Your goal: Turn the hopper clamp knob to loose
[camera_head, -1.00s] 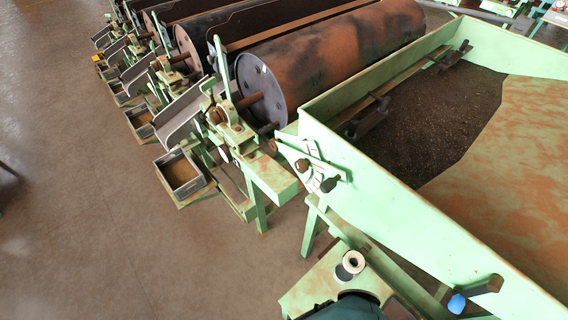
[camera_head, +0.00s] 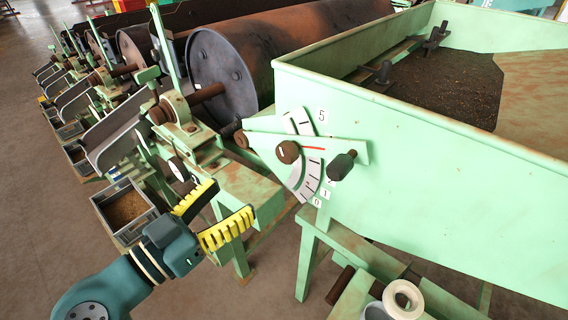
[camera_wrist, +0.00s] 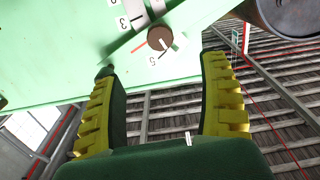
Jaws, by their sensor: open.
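A brown round knob (camera_head: 288,152) with a pale line across its face sits on a green lever plate (camera_head: 325,149) on the hopper's (camera_head: 420,180) outer wall. A red pointer line runs from it across a white curved scale (camera_head: 307,180). A dark handle knob (camera_head: 342,165) sticks out at the plate's right end. My gripper (camera_head: 234,197) is open and empty, below and left of the brown knob, apart from it. In the wrist view the knob (camera_wrist: 159,38) shows ahead, above the gap between my yellow fingers (camera_wrist: 160,68), with the scale beside it.
A green frame beam (camera_head: 245,190) lies just beyond my fingers. A grey collecting box (camera_head: 125,208) stands at left. Rusty drums (camera_head: 225,70) and chutes (camera_head: 115,135) fill the back left. A pale roller (camera_head: 403,298) is at the lower right.

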